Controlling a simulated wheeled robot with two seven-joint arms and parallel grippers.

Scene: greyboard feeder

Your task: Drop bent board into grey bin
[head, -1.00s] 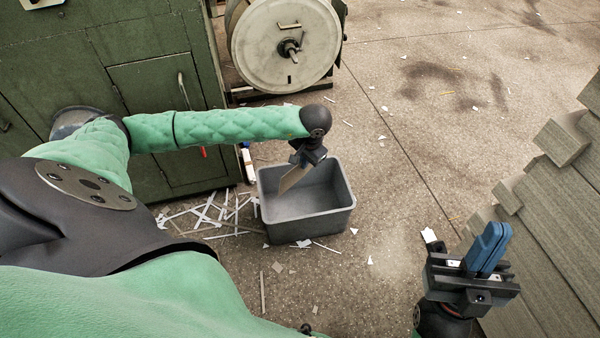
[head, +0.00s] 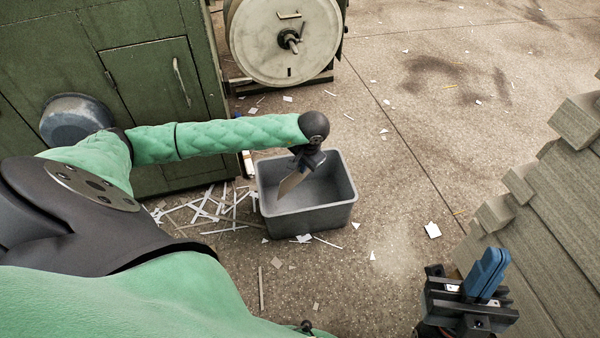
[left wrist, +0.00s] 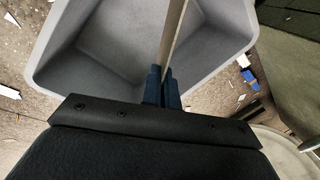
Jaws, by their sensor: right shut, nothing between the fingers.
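The grey bin (head: 312,219) stands on the floor in the middle of the head view, open at the top. My left gripper (head: 301,170) points down over the bin's left part. It is shut on the bent board (head: 290,186), a thin tan piece that hangs down over the bin opening. In the left wrist view the blue fingers (left wrist: 162,88) pinch the board (left wrist: 174,38), seen nearly edge-on against the bin (left wrist: 108,45). Its bend cannot be made out. My right gripper (head: 488,270) is shut and empty at the lower right, away from the bin.
A green cabinet (head: 150,85) stands behind left, with a large round reel (head: 285,40) beside it. White strips (head: 205,210) litter the floor left of the bin. Stacked grey-brown boards (head: 545,210) stand at the right. Floor right of the bin is mostly clear.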

